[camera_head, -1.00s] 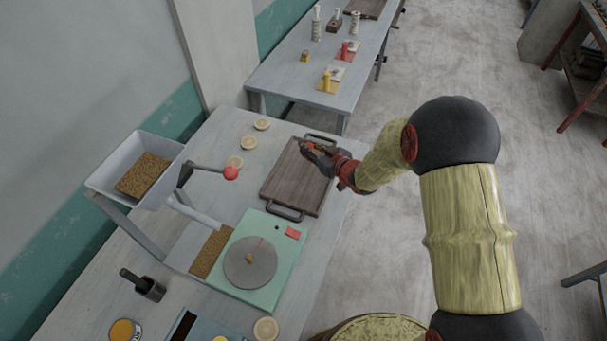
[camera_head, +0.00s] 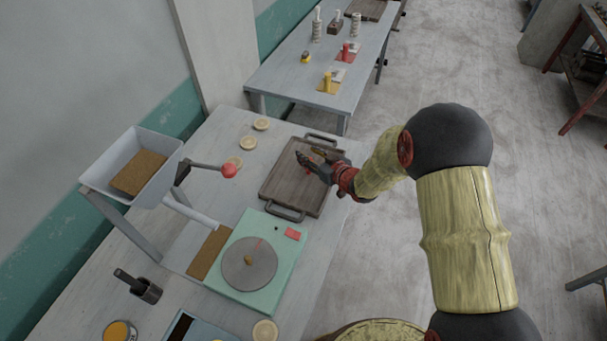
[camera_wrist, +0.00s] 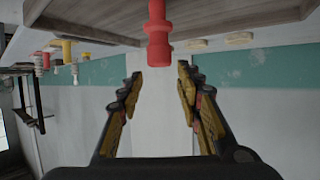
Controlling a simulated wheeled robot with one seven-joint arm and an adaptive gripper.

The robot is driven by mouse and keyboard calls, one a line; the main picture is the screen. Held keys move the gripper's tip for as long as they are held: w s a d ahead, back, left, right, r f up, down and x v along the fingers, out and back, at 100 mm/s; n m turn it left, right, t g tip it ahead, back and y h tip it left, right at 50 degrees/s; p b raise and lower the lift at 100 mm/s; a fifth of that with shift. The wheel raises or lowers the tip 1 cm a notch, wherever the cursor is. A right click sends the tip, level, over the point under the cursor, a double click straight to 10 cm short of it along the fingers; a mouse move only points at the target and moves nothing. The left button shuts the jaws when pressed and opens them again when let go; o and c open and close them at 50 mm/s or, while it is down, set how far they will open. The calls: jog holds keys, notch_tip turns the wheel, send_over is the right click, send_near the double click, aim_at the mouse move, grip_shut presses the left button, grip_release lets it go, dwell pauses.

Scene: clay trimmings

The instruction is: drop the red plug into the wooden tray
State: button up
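The wooden tray (camera_head: 283,187) is a dark board with a metal handle at each end, lying on the near table. My gripper (camera_head: 309,154) is over its upper right part, with its fingers spread. The red plug shows as a small red spot (camera_head: 308,172) just below the fingers in the head view. In the wrist view the red plug (camera_wrist: 158,32) is at the top centre, beyond my open fingertips (camera_wrist: 160,80) and clear of them. The tray (camera_wrist: 225,18) fills the top there. I cannot tell whether the plug touches the tray.
A mint-green board with a grey disc (camera_head: 249,263) stands below the tray. A red-knobbed lever (camera_head: 228,171) and several pale round discs (camera_head: 248,143) are to the left. A second table (camera_head: 290,80) with yellow and red pieces stands behind.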

jog(key=shift+o, duration=0.3)
jog(key=v, duration=1.2)
